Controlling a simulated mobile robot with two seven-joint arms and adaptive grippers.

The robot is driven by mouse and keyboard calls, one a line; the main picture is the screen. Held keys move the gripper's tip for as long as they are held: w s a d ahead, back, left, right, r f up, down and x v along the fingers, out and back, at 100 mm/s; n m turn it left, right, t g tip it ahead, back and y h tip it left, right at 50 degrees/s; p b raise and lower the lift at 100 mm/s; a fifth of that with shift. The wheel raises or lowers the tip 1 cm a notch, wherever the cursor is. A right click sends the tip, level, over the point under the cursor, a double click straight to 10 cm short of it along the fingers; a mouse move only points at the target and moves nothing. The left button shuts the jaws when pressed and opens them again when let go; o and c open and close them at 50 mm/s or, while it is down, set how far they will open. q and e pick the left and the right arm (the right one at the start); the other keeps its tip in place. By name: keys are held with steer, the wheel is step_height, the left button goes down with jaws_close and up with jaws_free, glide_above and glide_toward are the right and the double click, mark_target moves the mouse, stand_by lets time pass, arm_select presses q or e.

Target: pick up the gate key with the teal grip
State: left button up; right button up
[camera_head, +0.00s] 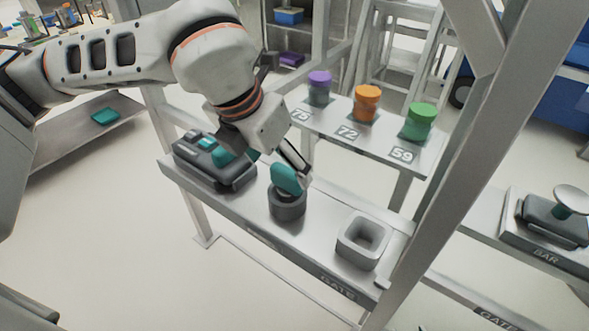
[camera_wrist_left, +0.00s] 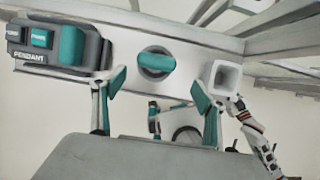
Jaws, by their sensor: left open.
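The gate key has a rounded teal grip (camera_head: 286,178) and stands upright in a dark round holder (camera_head: 287,205) on the grey shelf. In the left wrist view the teal grip (camera_wrist_left: 157,61) shows upper centre, in line with the gap between my fingers. My left gripper (camera_head: 294,163) is right at the grip in the head view, and one finger shows clearly beside it. In the left wrist view my left gripper (camera_wrist_left: 158,82) has its teal-padded fingers spread, with nothing held. Whether a finger touches the grip cannot be told. My right gripper is not identifiable.
A dark pendant unit (camera_head: 215,170) with teal parts sits left of the key. A pale square socket (camera_head: 362,241) stands to its right. Behind are purple (camera_head: 319,88), orange (camera_head: 367,103) and green (camera_head: 420,121) jars on another shelf. A frame post (camera_head: 450,150) rises at the right.

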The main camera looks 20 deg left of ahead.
mark_target(284, 172)
arm_select(q)
steer(key=shift+w+f, duration=0.2)
steer(key=shift+w, duration=0.25)
steer(key=shift+w+f, duration=0.15)
steer(key=shift+f, duration=0.2)
steer(key=shift+d+f, duration=0.1)
steer(key=shift+f, duration=0.55)
steer(key=x, duration=0.2)
steer(key=p+x, duration=0.1)
steer(key=x, duration=0.1)
steer(key=shift+w+a, duration=0.2)
steer(key=shift+w, duration=0.25)
steer(key=shift+w+d+f, duration=0.1)
steer(key=shift+w+f, duration=0.1)
steer(key=shift+f, duration=0.2)
arm_select(e)
steer(key=shift+s+r, duration=0.25)
arm_select(q)
steer(key=c, duration=1.2)
steer(key=shift+c, duration=0.8)
arm_select(e)
steer(key=shift+f, duration=0.15)
